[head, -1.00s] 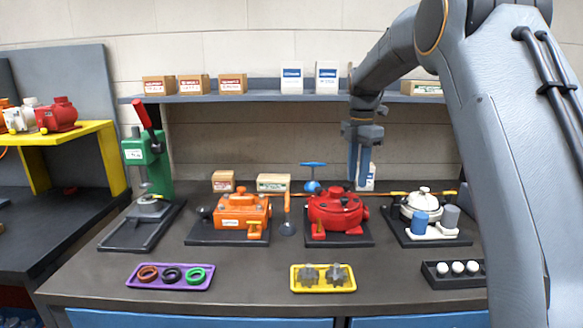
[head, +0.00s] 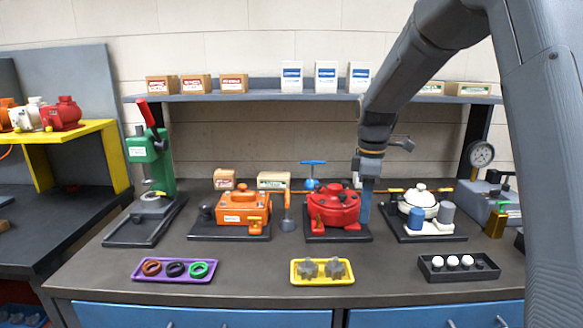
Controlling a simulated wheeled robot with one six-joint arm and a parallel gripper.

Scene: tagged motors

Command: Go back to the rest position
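My gripper (head: 366,220) points down between the red motor (head: 333,207) and the white motor (head: 420,204). Only one blue finger edge shows clearly, so I cannot tell its opening; nothing is seen held in it. Its tip overlaps the right side of the red motor in the picture, and I cannot tell if they touch. My arm reaches down from the upper right. An orange motor (head: 240,208) stands on its dark base left of the red one.
A green press (head: 147,165) stands at left. A purple tray (head: 174,278) with rings, a yellow tray (head: 322,281) with grey parts and a dark tray (head: 458,276) with white parts line the bench front. A shelf (head: 262,96) with boxes runs behind. A gauge (head: 481,154) stands at right.

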